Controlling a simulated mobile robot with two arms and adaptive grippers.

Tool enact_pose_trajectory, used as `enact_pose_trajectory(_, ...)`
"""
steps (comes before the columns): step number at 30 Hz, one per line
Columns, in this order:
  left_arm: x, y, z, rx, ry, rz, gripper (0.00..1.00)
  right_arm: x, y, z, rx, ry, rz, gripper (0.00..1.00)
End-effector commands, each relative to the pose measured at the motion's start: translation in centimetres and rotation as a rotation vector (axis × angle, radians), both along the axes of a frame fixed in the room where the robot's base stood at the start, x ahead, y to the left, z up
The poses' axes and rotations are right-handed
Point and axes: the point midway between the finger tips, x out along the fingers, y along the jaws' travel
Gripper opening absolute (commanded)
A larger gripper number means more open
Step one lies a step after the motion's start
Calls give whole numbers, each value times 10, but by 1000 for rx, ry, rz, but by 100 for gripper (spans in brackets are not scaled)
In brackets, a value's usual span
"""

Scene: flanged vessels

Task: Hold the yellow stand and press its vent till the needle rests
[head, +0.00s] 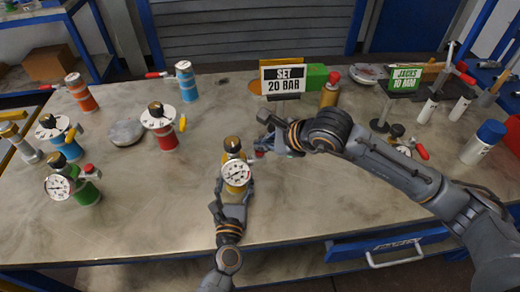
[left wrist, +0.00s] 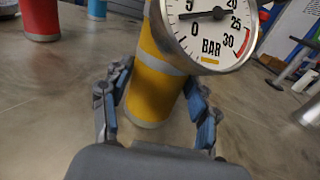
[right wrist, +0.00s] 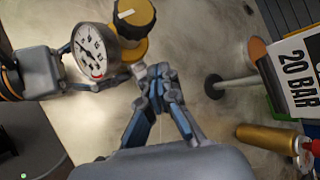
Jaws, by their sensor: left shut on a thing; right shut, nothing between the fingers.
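The yellow stand (head: 229,158) stands upright on the bench, with a dark-and-brass knob on top and a white gauge (head: 236,173) facing me. My left gripper (head: 233,188) is shut around its yellow body (left wrist: 155,95), low down, one finger on each side. In the left wrist view the gauge (left wrist: 210,28) reads in BAR, and its needle points left, between 0 and 5. My right gripper (right wrist: 158,72) is shut and empty, its tips close beside the stand's right side, below the yellow knob (right wrist: 133,18). I cannot make out the vent or whether the tips touch it.
A "SET 20 BAR" sign (head: 283,78) and a brass cylinder (head: 329,93) stand behind my right arm. A red stand (head: 165,135), a blue one (head: 66,143) and a green one (head: 86,192) stand left.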

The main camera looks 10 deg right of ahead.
Motion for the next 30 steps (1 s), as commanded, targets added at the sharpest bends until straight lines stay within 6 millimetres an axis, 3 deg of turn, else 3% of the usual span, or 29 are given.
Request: enact_pose_trajectory(30, 0, 0, 0, 0, 0, 0, 0, 0, 0, -9, 0, 0, 0, 0)
